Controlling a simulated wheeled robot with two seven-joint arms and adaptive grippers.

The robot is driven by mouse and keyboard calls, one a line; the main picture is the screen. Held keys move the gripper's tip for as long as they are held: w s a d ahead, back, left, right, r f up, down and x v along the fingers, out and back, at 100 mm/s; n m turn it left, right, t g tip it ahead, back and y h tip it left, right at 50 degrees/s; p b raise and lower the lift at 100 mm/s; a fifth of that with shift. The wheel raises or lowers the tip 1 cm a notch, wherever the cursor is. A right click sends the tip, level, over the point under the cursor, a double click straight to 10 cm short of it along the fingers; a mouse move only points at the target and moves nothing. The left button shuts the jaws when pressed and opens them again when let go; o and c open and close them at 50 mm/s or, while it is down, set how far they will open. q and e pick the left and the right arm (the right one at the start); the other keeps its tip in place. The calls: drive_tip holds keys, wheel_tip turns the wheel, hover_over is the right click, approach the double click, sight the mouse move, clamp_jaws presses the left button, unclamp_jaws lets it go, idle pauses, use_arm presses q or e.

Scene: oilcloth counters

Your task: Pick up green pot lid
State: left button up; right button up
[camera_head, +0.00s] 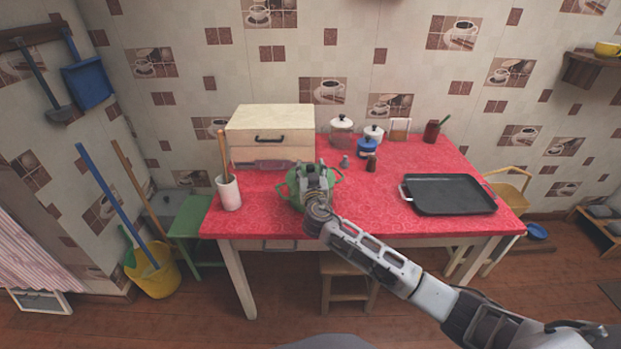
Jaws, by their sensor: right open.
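A green pot (293,190) with side handles stands on the red oilcloth table (380,222), left of the middle near the front edge. My right gripper (313,172) is over the pot and covers most of its top. The gripper is open. The pot's lid is largely hidden behind the gripper, so I cannot tell whether the fingers touch it. My left gripper is not in the view.
A bread box (270,125) stands behind the pot, a white utensil cup (229,192) to its left. Small jars (371,164) and canisters (341,130) stand behind on the right. A black tray (448,193) lies at the right. The front middle of the table is clear.

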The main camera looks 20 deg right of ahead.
drive_tip(key=c, duration=1)
clamp_jaws()
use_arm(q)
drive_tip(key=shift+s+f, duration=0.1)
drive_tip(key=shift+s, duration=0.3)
use_arm(e)
drive_tip(key=shift+r, duration=0.15)
